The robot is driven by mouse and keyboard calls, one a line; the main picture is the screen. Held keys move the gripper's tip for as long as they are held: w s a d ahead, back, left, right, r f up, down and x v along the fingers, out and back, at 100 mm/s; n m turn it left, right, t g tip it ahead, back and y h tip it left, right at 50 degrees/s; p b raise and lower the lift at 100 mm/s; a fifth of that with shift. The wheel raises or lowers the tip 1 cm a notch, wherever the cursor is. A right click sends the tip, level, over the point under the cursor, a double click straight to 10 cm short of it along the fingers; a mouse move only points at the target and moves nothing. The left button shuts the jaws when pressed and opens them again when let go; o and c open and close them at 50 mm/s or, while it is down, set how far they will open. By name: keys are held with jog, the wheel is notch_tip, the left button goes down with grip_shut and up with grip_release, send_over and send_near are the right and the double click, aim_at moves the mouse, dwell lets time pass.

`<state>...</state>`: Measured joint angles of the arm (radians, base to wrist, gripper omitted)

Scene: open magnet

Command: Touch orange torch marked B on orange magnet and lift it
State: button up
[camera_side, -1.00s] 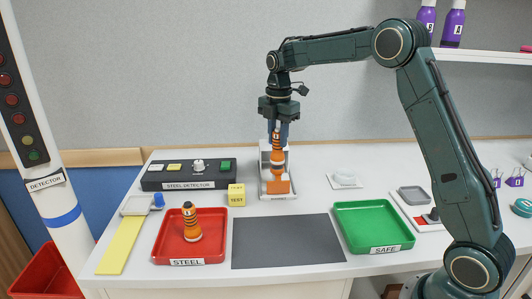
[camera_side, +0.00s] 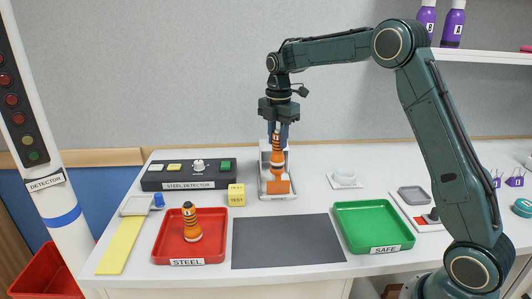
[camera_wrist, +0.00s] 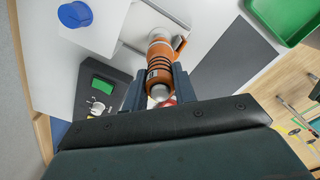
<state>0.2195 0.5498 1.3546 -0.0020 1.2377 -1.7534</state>
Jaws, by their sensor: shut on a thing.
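The orange torch (camera_side: 277,156) stands upright, with dark bands around its body. Its lower end is at the orange magnet (camera_side: 278,186) on a pale stand, and I cannot tell whether they touch or a small gap is left. My gripper (camera_side: 277,136) is above the magnet, pointing down and shut on the upper part of the torch. In the wrist view the torch (camera_wrist: 159,68) lies between the two fingers (camera_wrist: 160,92), its grey end facing the camera. A small label shows on it, but I cannot read its letter.
A similar orange torch (camera_side: 191,222) stands in the red STEEL tray (camera_side: 162,250). The green SAFE tray (camera_side: 395,238) is empty at the right. A bare dark mat (camera_side: 286,240) lies between them. The black detector box (camera_side: 190,175) and yellow TEST block (camera_side: 236,195) stand left of the magnet.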

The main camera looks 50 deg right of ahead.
jog(key=shift+f, duration=0.5)
dwell(0.7)
jog(key=shift+r, duration=1.4)
dwell(1.8)
jog(key=shift+r, duration=3)
jog(key=shift+r, duration=0.1)
